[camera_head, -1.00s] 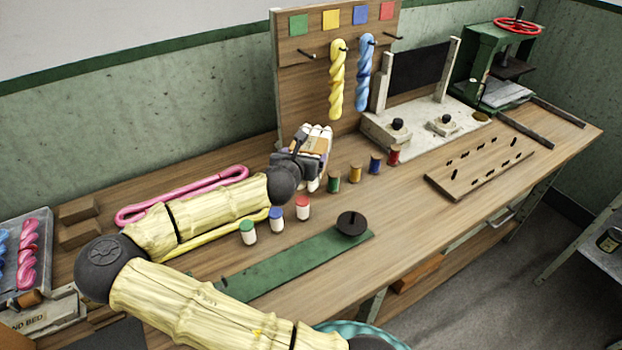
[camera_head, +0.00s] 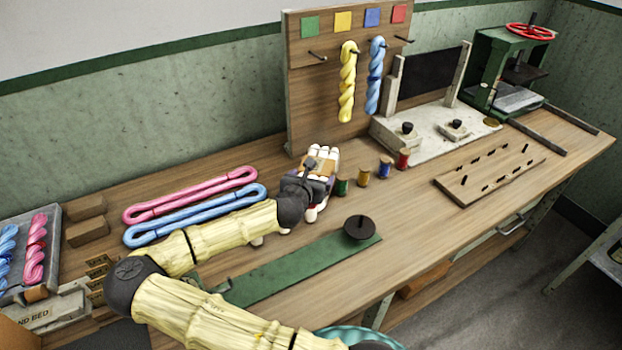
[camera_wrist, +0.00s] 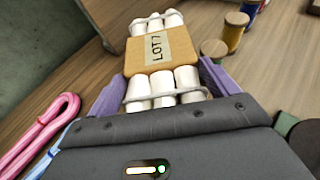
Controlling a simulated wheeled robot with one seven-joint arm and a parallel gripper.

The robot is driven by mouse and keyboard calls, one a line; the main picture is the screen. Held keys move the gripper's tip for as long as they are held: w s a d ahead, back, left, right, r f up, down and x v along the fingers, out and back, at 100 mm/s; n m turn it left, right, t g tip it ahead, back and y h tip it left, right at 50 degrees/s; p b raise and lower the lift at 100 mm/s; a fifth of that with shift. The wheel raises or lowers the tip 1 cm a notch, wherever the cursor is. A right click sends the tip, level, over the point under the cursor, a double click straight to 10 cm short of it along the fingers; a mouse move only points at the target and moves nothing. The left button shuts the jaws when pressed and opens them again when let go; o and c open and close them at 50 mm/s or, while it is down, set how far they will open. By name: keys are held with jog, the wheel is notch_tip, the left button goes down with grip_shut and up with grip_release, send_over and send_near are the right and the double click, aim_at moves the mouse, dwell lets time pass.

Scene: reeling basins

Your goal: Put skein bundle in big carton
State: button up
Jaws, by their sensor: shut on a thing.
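The skein bundle (camera_head: 326,157) is a block of white rolls wrapped in a tan band. In the wrist view the bundle (camera_wrist: 160,48) shows its "LOT 7" label, with white ties across both ends. My gripper (camera_head: 311,183) is shut on it over the middle of the bench. In the wrist view its purple fingers (camera_wrist: 163,80) press on both sides of the near end. I cannot tell whether the bundle touches the bench top. I cannot make out a big carton for certain in either view.
Coloured spools (camera_head: 363,176) stand right of the bundle. Pink (camera_head: 190,195) and blue (camera_head: 195,215) loops lie to its left. A green strip (camera_head: 300,270) with a dark disc (camera_head: 360,228) lies in front. A pegboard (camera_head: 310,90) with hanging skeins stands behind.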

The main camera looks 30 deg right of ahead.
jog(key=o, duration=1.3)
jog(key=v, duration=1.2)
